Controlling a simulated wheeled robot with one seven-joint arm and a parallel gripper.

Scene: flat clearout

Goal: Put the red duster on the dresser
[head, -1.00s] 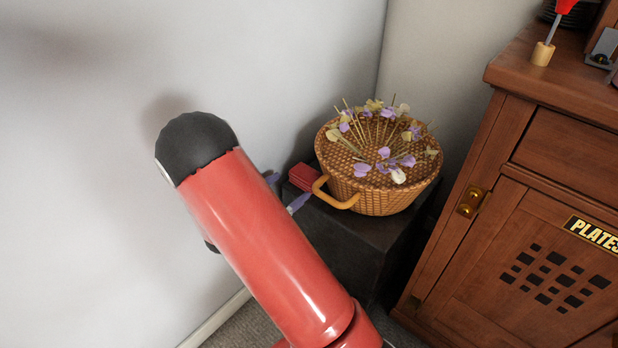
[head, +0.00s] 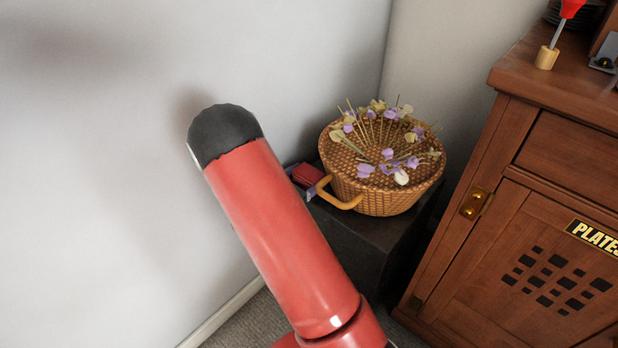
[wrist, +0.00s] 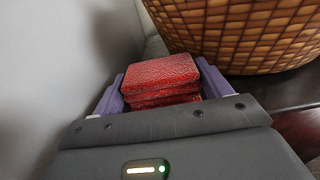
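The red duster (head: 308,175) looks like a small folded stack with a grained surface. It lies on a dark low stand (head: 365,238), left of the wicker basket. In the wrist view the duster (wrist: 162,80) sits between the two purple fingers of my gripper (wrist: 163,88). The fingers are spread, one along each side, with a slight gap at the right; firm contact is not visible. In the head view my red arm hides most of the gripper. The wooden dresser (head: 455,220) stands at the right.
The wicker basket (head: 385,195) with dried flowers stands close right of the duster, its handle (head: 338,197) beside it. A wall (head: 110,150) is close on the left. On the dresser top are a red-topped tool in a wooden holder (head: 547,58) and dark plates (head: 575,12).

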